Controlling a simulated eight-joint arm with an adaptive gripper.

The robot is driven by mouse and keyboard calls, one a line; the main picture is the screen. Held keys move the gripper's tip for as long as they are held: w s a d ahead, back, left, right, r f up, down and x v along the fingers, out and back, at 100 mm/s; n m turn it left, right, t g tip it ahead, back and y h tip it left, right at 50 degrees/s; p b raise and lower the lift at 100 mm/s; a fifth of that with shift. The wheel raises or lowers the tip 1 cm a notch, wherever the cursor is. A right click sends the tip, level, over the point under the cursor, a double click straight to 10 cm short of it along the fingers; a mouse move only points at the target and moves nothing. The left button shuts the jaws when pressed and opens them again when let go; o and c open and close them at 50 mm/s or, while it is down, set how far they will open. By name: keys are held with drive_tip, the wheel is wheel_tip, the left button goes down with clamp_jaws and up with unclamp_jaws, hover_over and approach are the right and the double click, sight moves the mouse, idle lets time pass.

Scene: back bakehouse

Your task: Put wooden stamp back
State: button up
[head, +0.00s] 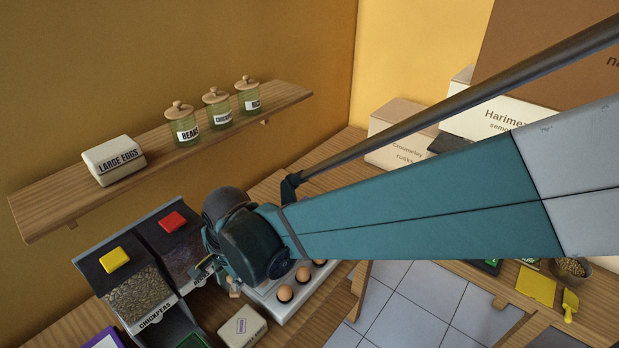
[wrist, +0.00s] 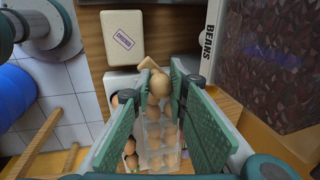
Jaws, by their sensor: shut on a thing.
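My gripper (wrist: 159,92) is shut on the wooden stamp (wrist: 158,84), a small pale wooden piece with a rounded knob between the green finger pads in the wrist view. In the head view my gripper (head: 212,268) is mostly hidden behind my dark wrist, and a bit of the stamp (head: 234,291) shows below it. The stamp is above the counter, between the beans bin and the egg tray. A cream box with a purple label (head: 242,328) lies just in front of it; it also shows at the top of the wrist view (wrist: 122,38).
A white tray of brown eggs (head: 268,306) is right beside my gripper. A wall shelf (head: 60,200) holds jars and an egg carton. Little counter is clear here.

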drive_tip(key=w+d+r+m+p, duration=0.1)
drive_tip(key=w+d+m, duration=0.15)
drive_tip(key=w, duration=1.15)
drive_tip(key=w+d+r+m+p, duration=0.15)
drive_tip(key=w+d, duration=0.25)
drive_tip(key=w, duration=0.9)
drive_tip(key=w+d+f+m+h, duration=0.1)
drive_tip(key=w+d+f, duration=0.3)
drive_tip(key=w+d, duration=0.6)
drive_tip(key=w+d+f+m+b, duration=0.1)
drive_tip(key=w+d+f+m, duration=0.2)
drive_tip(key=w+d, duration=0.8)
drive_tip(key=w+f, duration=0.1)
drive_tip(key=w, duration=0.3)
drive_tip(key=shift+w+t+h, duration=0.2)
drive_tip(key=shift+t+h, duration=0.1)
drive_tip(key=shift+h, duration=0.1)
drive_tip(key=shift+f, duration=0.15)
drive_tip(key=shift+s+b+x, duration=0.15)
drive_tip(key=shift+s+x, duration=0.05)
drive_tip(key=shift+x, duration=0.75)
drive_tip(key=shift+s+b+x, duration=0.15)
drive_tip(key=shift+s+x, duration=0.1)
drive_tip(key=shift+x, duration=0.75)
drive_tip(key=shift+s+b+x, duration=0.15)
drive_tip(key=shift+s+x, duration=0.05)
drive_tip(key=shift+x, duration=0.75)
drive_tip(key=shift+f, duration=0.2)
